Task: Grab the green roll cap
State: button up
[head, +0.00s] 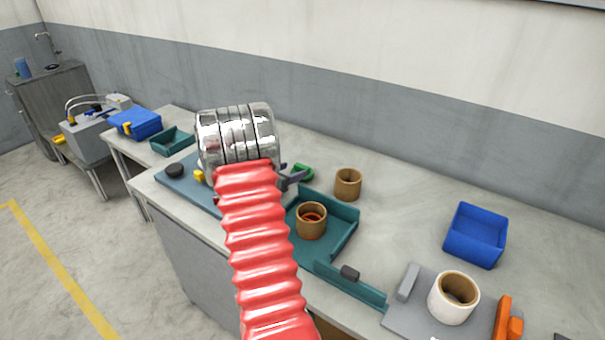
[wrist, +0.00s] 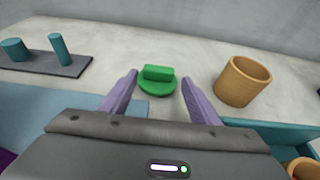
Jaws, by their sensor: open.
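The green roll cap (wrist: 157,82) is a round disc with a raised grip bar. It lies on the grey worktop (wrist: 205,55). In the wrist view it sits ahead of my gripper (wrist: 157,84), framed between the two purple fingers, which are apart and hold nothing. I cannot tell whether the fingers touch it. In the head view the cap (head: 303,172) shows partly, just right of my gripper (head: 293,178); my own arm hides most of the gripper there.
A tan cardboard core (wrist: 242,82) stands right of the cap. A teal tray (head: 345,218) holding another core (head: 311,220) is nearby. A dark plate with teal pegs (wrist: 57,64) lies at left. A blue bin (head: 475,236) and a white roll (head: 453,298) are farther right.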

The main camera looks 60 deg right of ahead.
aim_at(300, 168)
jog(key=x, duration=0.5)
jog(key=shift+w, duration=0.1)
jog(key=shift+a, duration=0.1)
jog(key=shift+c, duration=0.3)
jog(key=c, duration=0.8)
